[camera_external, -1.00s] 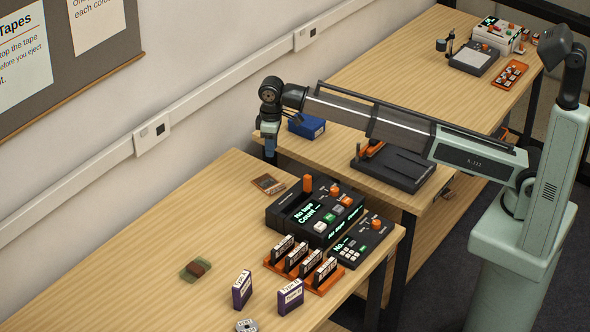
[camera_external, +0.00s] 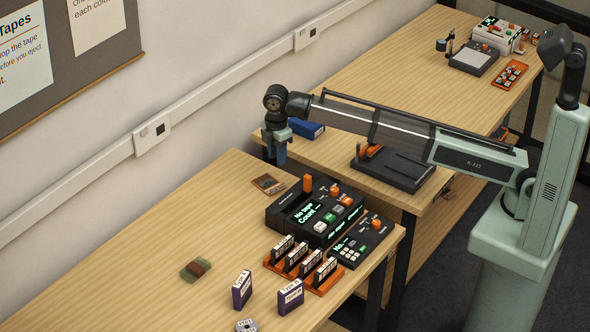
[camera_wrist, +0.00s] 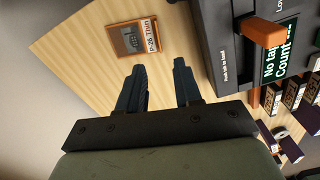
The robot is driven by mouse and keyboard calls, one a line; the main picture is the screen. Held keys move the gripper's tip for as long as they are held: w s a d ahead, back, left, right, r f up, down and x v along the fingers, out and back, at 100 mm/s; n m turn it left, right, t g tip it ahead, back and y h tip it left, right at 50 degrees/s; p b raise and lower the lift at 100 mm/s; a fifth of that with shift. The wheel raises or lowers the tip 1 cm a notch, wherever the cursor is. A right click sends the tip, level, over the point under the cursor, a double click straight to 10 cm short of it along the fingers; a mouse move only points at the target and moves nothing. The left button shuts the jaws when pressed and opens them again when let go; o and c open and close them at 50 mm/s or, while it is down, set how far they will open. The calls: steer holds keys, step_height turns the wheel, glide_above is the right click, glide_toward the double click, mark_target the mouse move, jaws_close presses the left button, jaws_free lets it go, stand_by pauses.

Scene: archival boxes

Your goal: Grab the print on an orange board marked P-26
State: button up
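The print on an orange board (camera_external: 268,184) lies flat on the near table, left of the black tape machine. In the wrist view the print (camera_wrist: 134,38) shows a white label reading "P-26 Thin" along its right side. My gripper (camera_external: 276,159) is above and behind the print in the external view, pointing down. In the wrist view my gripper (camera_wrist: 160,72) has its two dark fingers apart with nothing between them. The print lies beyond the fingertips, a little left of the gap's middle, and nothing touches it.
The black tape machine (camera_external: 315,211) with an orange lever stands close to the print's right. An orange rack (camera_external: 304,271) of tapes, a keypad box (camera_external: 358,243) and purple boxes (camera_external: 290,297) sit in front. A blue box (camera_external: 308,130) stands behind. Table left of the print is mostly clear.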

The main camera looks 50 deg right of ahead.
glide_toward(277, 183)
steer(key=shift+s+a+f, duration=0.45)
steer(key=shift+a+f, duration=0.05)
steer(key=shift+f, duration=0.6)
steer(key=shift+s+a+f, duration=0.4)
steer(key=shift+a+f, duration=0.15)
steer(key=shift+f, duration=0.55)
steer(key=shift+s+a+f, duration=0.45)
steer(key=shift+a+f, duration=0.05)
steer(key=shift+f, duration=0.6)
steer(key=shift+c, duration=0.5)
jaws_close()
